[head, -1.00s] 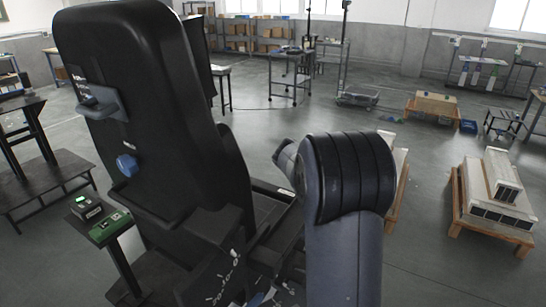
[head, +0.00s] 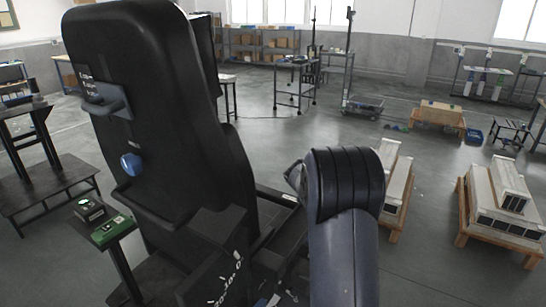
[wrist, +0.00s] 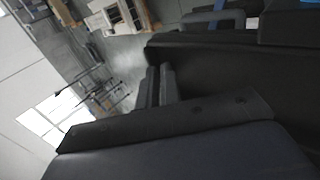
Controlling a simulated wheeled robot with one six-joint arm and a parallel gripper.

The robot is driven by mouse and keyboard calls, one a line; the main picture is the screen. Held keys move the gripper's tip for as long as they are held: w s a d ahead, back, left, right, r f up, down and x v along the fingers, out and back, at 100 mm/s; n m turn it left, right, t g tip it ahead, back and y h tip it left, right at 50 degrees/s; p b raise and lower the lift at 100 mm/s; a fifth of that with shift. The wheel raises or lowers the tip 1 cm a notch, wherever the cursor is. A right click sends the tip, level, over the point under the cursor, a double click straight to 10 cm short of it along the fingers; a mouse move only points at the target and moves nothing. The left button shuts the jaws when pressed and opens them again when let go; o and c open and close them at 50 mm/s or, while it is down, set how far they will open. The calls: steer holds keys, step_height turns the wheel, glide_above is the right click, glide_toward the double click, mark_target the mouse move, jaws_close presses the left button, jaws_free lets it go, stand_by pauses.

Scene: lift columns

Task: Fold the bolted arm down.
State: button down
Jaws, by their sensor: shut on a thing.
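A large black padded arm (head: 150,90) stands nearly upright at the left of the head view, leaning slightly. Its side carries a grey-blue handle (head: 105,100) and a blue knob (head: 131,163). A dark plate with white scale marks (head: 228,280) sits at its foot. In the wrist view a broad dark body (wrist: 240,65), seemingly this arm, fills the right side. My gripper (wrist: 158,87) shows there with its narrow fingers close together against that dark body; the contact is mostly hidden. In the head view my gripper is hidden, and only my own grey arm shows.
A small stand with a green box (head: 113,230) is close at the left. Wooden pallets with pale blocks (head: 500,200) stand at the right. A dark bench (head: 45,190) is at the far left. The grey floor between is largely clear.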

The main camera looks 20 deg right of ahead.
steer(key=shift+s+f, duration=0.2)
steer(key=shift+f, duration=0.45)
step_height(320, 180, up, 15)
steer(key=p, duration=0.2)
steer(key=shift+w, duration=0.2)
steer(key=shift+r, duration=0.1)
step_height(320, 180, down, 13)
steer(key=shift+w+f+b, duration=0.1)
steer(key=shift+b, duration=0.45)
